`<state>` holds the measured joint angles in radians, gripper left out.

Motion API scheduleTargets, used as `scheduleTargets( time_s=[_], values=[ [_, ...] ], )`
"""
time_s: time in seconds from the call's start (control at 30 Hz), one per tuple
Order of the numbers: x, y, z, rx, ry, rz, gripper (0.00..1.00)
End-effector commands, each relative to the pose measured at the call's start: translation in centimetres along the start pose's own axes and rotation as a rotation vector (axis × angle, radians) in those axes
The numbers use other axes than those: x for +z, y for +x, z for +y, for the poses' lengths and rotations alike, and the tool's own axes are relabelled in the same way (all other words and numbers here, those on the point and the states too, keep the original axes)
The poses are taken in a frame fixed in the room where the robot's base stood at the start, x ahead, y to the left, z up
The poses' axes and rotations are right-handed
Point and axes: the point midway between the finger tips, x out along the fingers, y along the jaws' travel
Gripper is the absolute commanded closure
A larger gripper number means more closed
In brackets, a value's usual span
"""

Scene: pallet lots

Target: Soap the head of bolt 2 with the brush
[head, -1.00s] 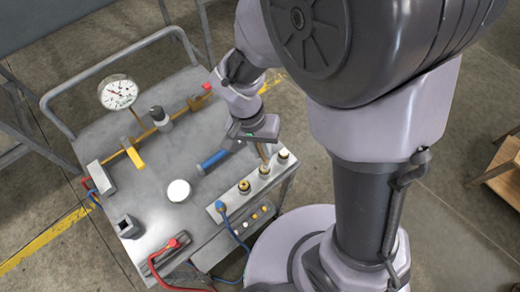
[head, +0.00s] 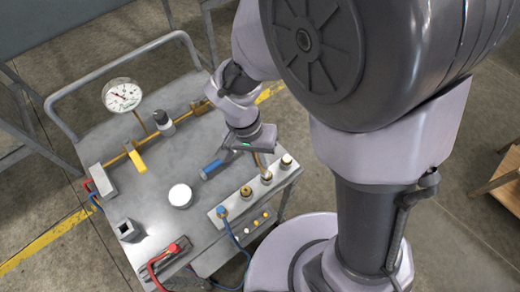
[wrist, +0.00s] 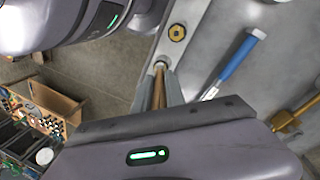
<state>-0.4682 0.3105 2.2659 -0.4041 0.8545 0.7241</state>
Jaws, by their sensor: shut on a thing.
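My gripper (wrist: 166,90) is shut on the brush, whose tan, stick-like handle (wrist: 157,92) points away from the wrist camera. In the head view my gripper (head: 254,148) is over the right end of the metal strip, with the brush (head: 261,163) slanting down. Three bolts sit on the strip: one nearer the blue fitting (head: 246,191), a middle one (head: 266,178) and a far right one (head: 286,161). The brush's lower end is at the middle bolt; I cannot tell whether it touches. No bolt numbers are readable. A brass-coloured bolt (wrist: 177,32) shows beyond the brush in the wrist view.
A blue-handled tool (head: 213,169) lies beside the strip. A white round jar (head: 180,196), a gauge (head: 122,95), a yellow lever (head: 137,160) and a red-handled part (head: 174,249) stand on the cart. A blue hose fitting (head: 222,211) is at the strip's left end.

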Motion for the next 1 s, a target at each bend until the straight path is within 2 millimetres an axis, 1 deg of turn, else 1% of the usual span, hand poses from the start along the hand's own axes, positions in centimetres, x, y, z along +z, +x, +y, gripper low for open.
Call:
scheduleTargets(
  time_s=[0.2, 0.47, 0.67, 1.0],
  values=[
    [-0.6, 0.2, 0.4, 0.000, 0.000, 0.000, 1.00],
    [-0.7, 0.2, 0.5, 0.000, -0.001, 0.000, 1.00],
    [-1.3, 0.2, 0.9, 0.000, 0.000, 0.000, 1.00],
    [-0.9, 0.3, 0.6, 0.000, -0.001, 0.001, 1.00]
  ],
)
